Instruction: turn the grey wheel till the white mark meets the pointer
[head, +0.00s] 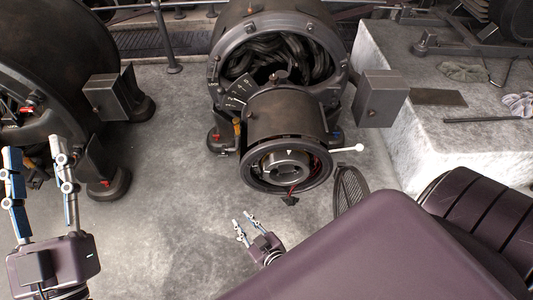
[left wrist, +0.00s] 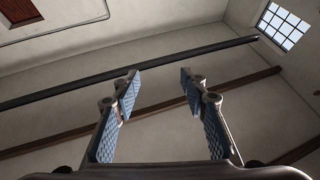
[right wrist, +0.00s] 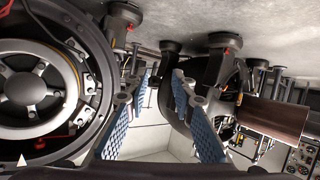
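The grey wheel (head: 281,166) sits inside the dark round end of the central dynamo. In the right wrist view the wheel (right wrist: 30,92) shows at far left, partly cut off, with spokes and a pale rim. A small white triangle (head: 289,152) stands at its top; the triangle also shows in the right wrist view (right wrist: 22,160). I cannot tell whether this is the mark or the pointer. My right gripper (head: 241,225) is open and empty, below and left of the wheel, apart from it. My left gripper (head: 35,155) is open and empty at far left, raised.
A lever with a white ball (head: 358,147) sticks out right of the wheel. Another dark machine (head: 60,80) stands at left. A grey box (head: 380,98) and a pale stone block (head: 410,130) lie to the right. Floor (head: 165,180) between the machines is clear.

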